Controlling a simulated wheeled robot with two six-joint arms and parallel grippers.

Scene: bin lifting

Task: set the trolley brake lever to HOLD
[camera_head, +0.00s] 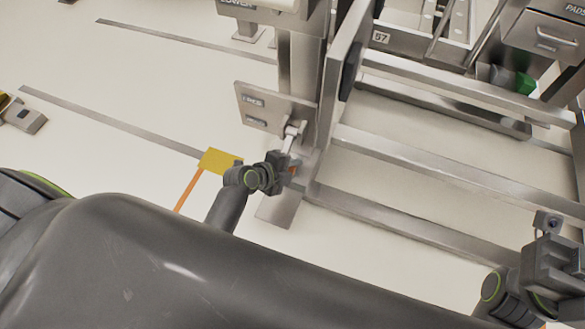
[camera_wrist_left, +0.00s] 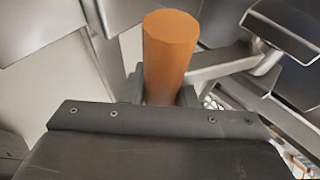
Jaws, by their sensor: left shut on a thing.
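The brake lever (camera_head: 290,140) is a pale metal arm on the trolley's post, beside a metal plate (camera_head: 272,110) with two small labels, too small to read for certain. The lever slants down from its pivot toward my left gripper (camera_head: 282,168). Its orange grip shows in the left wrist view (camera_wrist_left: 170,48), standing between the fingers of my left gripper (camera_wrist_left: 163,95), which is shut on it.
The trolley's metal rails (camera_head: 450,165) run to the right of the lever. An upright metal panel (camera_head: 342,60) stands just right of the post. A yellow patch (camera_head: 217,160) with an orange strip lies left of my left gripper. The pale floor at left is mostly clear.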

